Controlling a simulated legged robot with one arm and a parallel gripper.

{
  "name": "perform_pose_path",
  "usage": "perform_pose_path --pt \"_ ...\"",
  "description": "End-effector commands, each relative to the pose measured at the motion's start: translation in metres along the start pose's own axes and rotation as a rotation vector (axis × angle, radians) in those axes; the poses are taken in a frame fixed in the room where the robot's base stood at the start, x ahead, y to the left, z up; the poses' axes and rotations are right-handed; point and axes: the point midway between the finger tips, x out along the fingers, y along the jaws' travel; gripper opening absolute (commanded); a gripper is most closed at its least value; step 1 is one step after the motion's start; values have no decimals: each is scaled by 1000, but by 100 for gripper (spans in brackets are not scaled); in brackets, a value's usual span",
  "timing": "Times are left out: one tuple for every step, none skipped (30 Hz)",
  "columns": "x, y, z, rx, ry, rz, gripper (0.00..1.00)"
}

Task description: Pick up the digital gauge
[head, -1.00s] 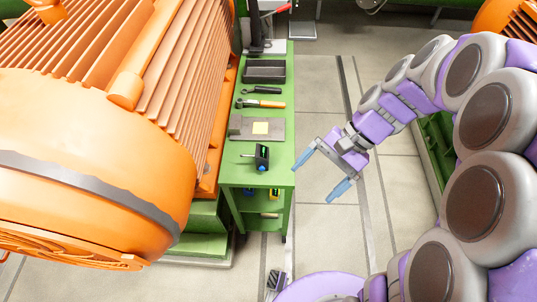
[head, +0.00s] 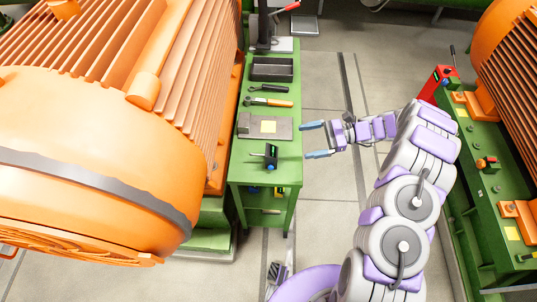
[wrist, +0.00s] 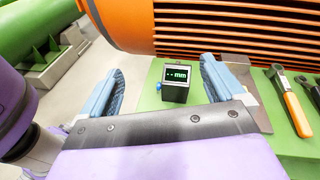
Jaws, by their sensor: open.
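The digital gauge (head: 271,156) is a small dark block with a blue knob, standing on the near part of the green bench top. In the wrist view the gauge (wrist: 176,86) shows a lit green "mm" display and stands ahead, between the lines of the two fingers but beyond them. My gripper (head: 314,140) is open and empty, with blue fingers pointing left at the bench's right edge. In the wrist view my gripper (wrist: 155,88) has its fingers wide apart, touching nothing.
A large orange motor (head: 90,140) stands close on the left. Floor right of the bench is clear.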

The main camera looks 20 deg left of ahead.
Motion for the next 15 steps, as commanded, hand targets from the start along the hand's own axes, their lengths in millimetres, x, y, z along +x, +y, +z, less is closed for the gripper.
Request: perform_pose_path --pt "-5 2 -17 30 -27 -27 96" --pt "-9 1 -25 42 -39 -42 96" --pt "-12 1 -37 60 -54 -63 96" --pt "-16 2 -44 71 -66 -78 96" --pt "-18 3 -52 83 -79 -91 96" --pt "-21 5 -62 101 -96 -106 96" --pt "-23 6 -68 109 -106 -118 96" --pt "-24 6 -74 117 -113 -127 96" --pt "-25 8 -83 130 -123 -139 96" --pt "-24 9 -88 139 -129 -146 96" --pt "-24 9 -93 147 -134 -153 96" --pt "-22 9 -98 156 -139 -161 96" --pt "-21 10 -102 162 -141 -165 96" --pt "-20 10 -105 167 -143 -169 96" --pt "-19 10 -108 172 -145 -173 96"
